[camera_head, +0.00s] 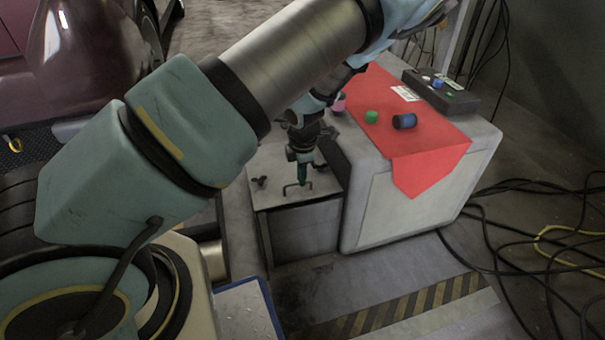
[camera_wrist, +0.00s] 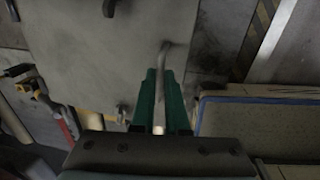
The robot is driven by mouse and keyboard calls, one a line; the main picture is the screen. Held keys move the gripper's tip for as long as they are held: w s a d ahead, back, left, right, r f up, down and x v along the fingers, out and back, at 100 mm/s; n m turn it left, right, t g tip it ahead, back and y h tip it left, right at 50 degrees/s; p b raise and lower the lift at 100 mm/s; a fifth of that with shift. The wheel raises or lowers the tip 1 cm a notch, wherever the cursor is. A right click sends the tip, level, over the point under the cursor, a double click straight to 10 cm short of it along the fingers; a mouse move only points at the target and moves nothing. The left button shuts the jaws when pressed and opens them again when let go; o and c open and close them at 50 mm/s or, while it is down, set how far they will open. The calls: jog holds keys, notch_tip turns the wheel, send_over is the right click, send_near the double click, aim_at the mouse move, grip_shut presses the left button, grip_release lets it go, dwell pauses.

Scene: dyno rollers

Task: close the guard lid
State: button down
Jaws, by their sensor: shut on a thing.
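The guard lid (camera_head: 267,165) is a grey metal plate on top of a box-like guard, left of the white cabinet. It looks nearly level; I cannot tell if a small gap is left under it. A bent dark handle (camera_head: 288,190) stands on it near the front edge. My gripper (camera_head: 303,181) points down at the handle, its green fingers shut on it. In the wrist view the handle bar (camera_wrist: 163,58) runs between the two fingertips (camera_wrist: 159,75), with the lid (camera_wrist: 90,55) behind. My arm hides part of the lid's back.
A dark knob (camera_head: 260,182) stands on the lid. The white cabinet (camera_head: 405,205) is close on the right, with a red cloth (camera_head: 425,150), a green piece (camera_head: 371,117), a blue cylinder (camera_head: 405,121) and a control box (camera_head: 440,92). Cables (camera_head: 520,255) lie on the floor. A striped strip (camera_head: 400,308) is in front.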

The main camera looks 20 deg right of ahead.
aim_at(302, 193)
jog(key=shift+s+a+f+b, duration=0.15)
jog(key=shift+f+b, duration=0.15)
jog(key=shift+f, duration=0.25)
jog(key=shift+s+d+f+b, duration=0.15)
jog(key=shift+f+b, duration=0.15)
jog(key=shift+f, duration=0.25)
jog(key=shift+s+a+f, duration=0.1)
jog(key=shift+s+f, duration=0.2)
jog(key=shift+f, duration=0.1)
jog(key=c, duration=1)
grip_release()
jog(key=shift+o, duration=0.4)
jog(key=shift+w, duration=0.15)
jog(key=shift+r, duration=0.1)
